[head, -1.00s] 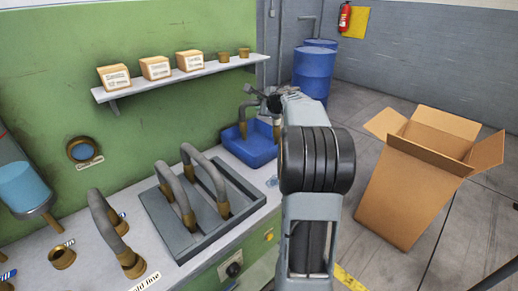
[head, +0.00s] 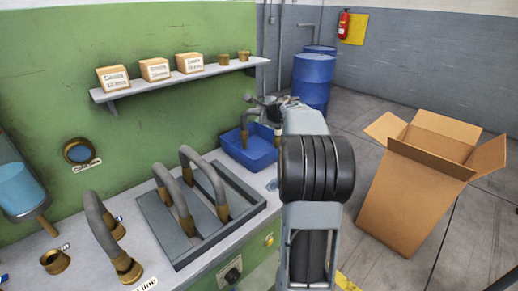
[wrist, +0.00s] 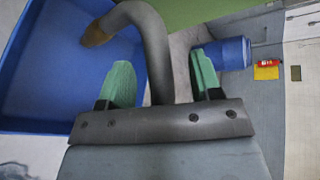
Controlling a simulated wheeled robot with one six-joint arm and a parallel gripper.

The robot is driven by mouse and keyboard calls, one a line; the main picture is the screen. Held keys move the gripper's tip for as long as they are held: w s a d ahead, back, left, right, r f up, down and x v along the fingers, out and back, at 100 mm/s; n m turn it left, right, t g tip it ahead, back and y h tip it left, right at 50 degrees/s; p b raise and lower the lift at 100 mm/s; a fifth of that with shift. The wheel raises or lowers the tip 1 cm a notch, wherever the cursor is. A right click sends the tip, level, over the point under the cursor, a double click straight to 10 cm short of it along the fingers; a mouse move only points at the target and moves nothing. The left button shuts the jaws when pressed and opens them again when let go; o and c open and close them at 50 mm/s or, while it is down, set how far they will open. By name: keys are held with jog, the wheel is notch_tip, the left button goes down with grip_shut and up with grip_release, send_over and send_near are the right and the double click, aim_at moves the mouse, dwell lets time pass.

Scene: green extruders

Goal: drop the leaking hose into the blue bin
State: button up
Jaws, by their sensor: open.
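The grey hose with a brass end (wrist: 152,42) arches between the two green fingertips of my gripper (wrist: 161,80) in the wrist view. The jaws are open, with the hose still between them. The hose's brass end (wrist: 97,34) is over or in the blue bin (wrist: 45,60); I cannot tell if it touches the floor of the bin. In the head view, the blue bin (head: 232,150) sits at the far end of the counter, with the hose (head: 246,117) upright at it. My gripper (head: 268,104) is above the bin, partly hidden by my arm.
Two grey hoses with brass ends (head: 190,165) stand in a grey tray (head: 165,225). Another hose (head: 98,220) stands on the counter at left. A shelf (head: 165,84) with boxes hangs above. A cardboard box (head: 405,200) and blue barrels (head: 313,80) stand on the floor.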

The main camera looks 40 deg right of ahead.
jog(key=b+v, duration=0.1)
jog(key=v, duration=1.3)
jog(key=shift+b, duration=0.3)
jog(key=shift+w, duration=0.1)
